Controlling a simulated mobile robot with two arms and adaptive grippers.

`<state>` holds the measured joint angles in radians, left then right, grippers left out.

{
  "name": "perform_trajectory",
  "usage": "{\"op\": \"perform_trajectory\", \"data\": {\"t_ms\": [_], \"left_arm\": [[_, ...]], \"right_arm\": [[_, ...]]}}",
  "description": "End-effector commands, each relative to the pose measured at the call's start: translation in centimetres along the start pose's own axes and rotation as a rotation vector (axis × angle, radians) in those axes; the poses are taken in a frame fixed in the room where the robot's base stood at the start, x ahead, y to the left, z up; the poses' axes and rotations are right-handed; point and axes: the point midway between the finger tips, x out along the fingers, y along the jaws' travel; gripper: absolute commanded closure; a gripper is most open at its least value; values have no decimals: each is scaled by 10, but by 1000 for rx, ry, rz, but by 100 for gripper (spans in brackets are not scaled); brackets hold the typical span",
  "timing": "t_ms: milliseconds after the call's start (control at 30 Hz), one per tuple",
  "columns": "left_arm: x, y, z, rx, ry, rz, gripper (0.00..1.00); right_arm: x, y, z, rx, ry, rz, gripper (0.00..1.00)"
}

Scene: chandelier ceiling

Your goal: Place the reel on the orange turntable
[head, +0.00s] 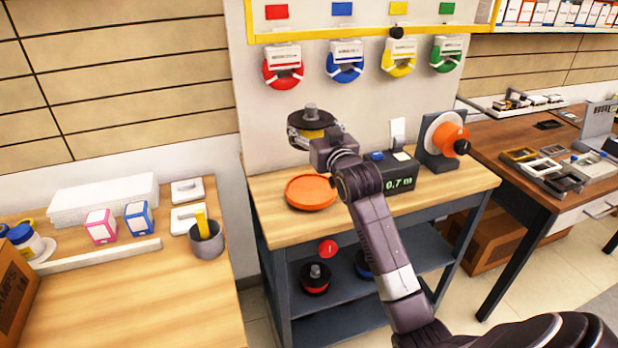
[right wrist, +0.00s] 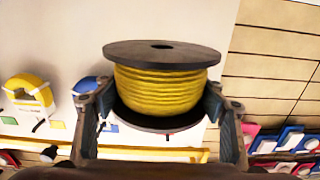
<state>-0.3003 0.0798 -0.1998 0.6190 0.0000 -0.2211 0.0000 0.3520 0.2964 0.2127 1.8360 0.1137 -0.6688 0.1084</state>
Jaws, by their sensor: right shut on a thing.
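The reel (head: 310,119) has black flanges and yellow winding. My right gripper (head: 314,136) is shut on it and holds it in the air, flanges about level. In the right wrist view the yellow winding of the reel (right wrist: 160,90) sits between the two fingers, with a flange above and below. The orange turntable (head: 311,193) is a flat round disc on the wooden bench, empty on top. In the head view the reel is above the turntable, clearly apart from it. My left gripper is in neither view.
A length meter (head: 399,183) reading 0.7 m and an orange winder (head: 447,136) stand on the bench right of the turntable. Coloured spools (head: 345,67) hang on the wall panel behind. More reels (head: 315,279) lie on the lower shelf. A grey cup (head: 206,241) stands on the left table.

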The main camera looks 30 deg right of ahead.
Motion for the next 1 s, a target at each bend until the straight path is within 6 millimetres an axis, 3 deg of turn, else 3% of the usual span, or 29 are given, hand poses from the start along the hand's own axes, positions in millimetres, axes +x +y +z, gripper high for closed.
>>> {"op": "perform_trajectory", "data": {"t_ms": [200,400,633,900,1000], "left_arm": [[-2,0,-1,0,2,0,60],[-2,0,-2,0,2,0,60],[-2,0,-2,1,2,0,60],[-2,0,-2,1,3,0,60],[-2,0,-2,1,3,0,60]], "right_arm": [[0,0,59,0,-3,1,75],[0,0,100,-1,2,1,75],[0,0,120,-1,5,0,75],[0,0,156,0,4,0,75],[0,0,158,-1,7,0,75]]}}
